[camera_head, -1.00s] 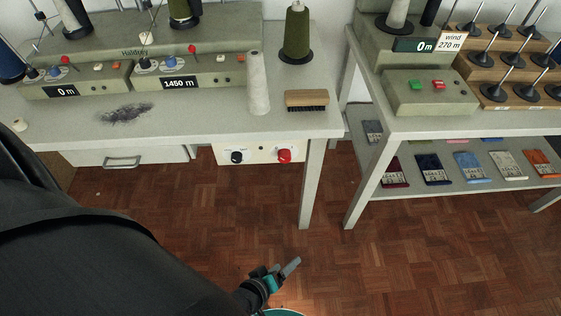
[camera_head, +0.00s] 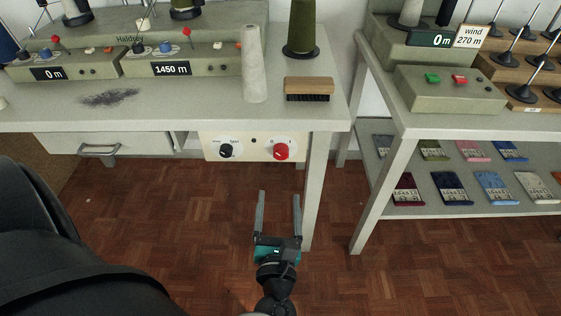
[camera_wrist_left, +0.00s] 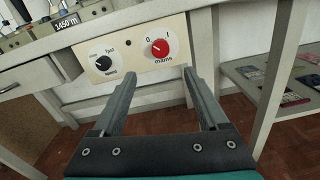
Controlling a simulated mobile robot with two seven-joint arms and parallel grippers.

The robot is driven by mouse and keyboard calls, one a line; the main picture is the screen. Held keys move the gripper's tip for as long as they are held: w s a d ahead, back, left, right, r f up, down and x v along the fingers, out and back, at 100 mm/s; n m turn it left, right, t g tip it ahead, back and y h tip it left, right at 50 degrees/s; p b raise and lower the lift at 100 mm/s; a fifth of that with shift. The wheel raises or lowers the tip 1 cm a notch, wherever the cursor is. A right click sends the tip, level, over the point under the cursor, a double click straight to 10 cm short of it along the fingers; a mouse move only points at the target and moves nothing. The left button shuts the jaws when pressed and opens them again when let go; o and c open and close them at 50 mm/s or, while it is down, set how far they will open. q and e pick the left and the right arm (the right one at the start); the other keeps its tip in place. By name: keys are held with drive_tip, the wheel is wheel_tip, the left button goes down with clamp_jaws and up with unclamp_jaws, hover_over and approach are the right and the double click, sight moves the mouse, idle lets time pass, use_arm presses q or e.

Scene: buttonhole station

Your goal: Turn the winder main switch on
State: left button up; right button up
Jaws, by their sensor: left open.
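The winder main switch is a red round knob (camera_head: 281,151) on the cream panel (camera_head: 254,140) under the left table. In the left wrist view the red knob (camera_wrist_left: 160,49) has "mains" below it and 0 and 1 above. Its pale mark seems to lean to the 0 side, but it is small. My left gripper (camera_head: 279,195) is open and empty, below and in front of the panel, fingers pointing toward it. In the left wrist view, the gap between its fingertips (camera_wrist_left: 161,72) lies just below the knob, apart from it. My right gripper is not in view.
A black knob (camera_head: 226,151) sits left of the red one on the panel. A drawer handle (camera_head: 99,150) is further left. A table leg (camera_head: 318,190) stands just right of the gripper. A brush (camera_head: 308,88) and a pale cone (camera_head: 254,65) stand on the table above.

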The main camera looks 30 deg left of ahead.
sight(281, 156)
use_arm(q)
drive_tip(key=b+x, duration=0.2)
drive_tip(key=x, duration=0.9)
drive_tip(key=shift+w+a, duration=0.1)
drive_tip(key=shift+w, duration=0.2)
drive_tip(key=shift+w+a, duration=0.35)
drive_tip(key=shift+w, duration=0.2)
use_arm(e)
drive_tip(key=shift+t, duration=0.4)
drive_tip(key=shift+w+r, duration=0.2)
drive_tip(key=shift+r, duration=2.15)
use_arm(q)
clamp_jaws()
